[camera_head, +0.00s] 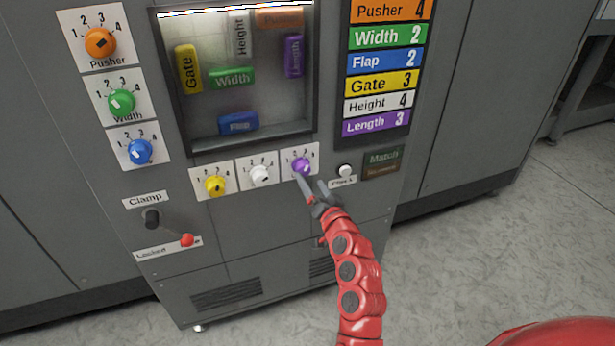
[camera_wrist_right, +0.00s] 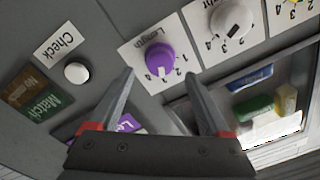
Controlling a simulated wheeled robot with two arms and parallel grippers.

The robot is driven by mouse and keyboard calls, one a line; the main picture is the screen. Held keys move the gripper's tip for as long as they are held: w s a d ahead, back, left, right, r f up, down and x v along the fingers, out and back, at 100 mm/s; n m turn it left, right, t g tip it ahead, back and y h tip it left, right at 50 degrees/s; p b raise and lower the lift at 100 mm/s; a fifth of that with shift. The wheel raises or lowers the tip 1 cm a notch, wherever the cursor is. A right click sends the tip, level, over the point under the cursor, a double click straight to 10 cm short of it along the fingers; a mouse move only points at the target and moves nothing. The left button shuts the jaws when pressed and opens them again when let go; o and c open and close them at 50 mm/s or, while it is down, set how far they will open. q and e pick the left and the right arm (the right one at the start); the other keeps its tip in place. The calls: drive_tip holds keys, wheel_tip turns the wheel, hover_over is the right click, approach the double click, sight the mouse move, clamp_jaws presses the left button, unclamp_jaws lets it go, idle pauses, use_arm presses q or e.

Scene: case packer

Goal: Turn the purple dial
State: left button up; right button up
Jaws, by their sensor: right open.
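The purple dial (camera_head: 301,166) sits on a white numbered plate, at the right end of the lower row of dials. In the right wrist view the purple dial (camera_wrist_right: 160,57) shows upside down under the word Length, just beyond the fingertips. My right gripper (camera_head: 312,188) is at the dial's lower right in the head view. In the right wrist view its two fingers (camera_wrist_right: 160,75) are spread apart with nothing between them, and I see no clear contact with the dial. The sign reads Length 3 (camera_head: 376,123). My left gripper is not in view.
A white Check button (camera_head: 345,171) and a Match panel (camera_head: 382,162) are right of the dial. The white dial (camera_head: 261,174) and yellow dial (camera_head: 215,185) are left of it. A clamp lever with a red knob (camera_head: 187,240) is lower left. A recessed window (camera_head: 238,145) is above.

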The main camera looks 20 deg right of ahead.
drive_tip(key=s+b, duration=0.1)
drive_tip(key=s, duration=1.1)
drive_tip(key=shift+s+d+f, duration=0.15)
drive_tip(key=shift+s+d, duration=0.2)
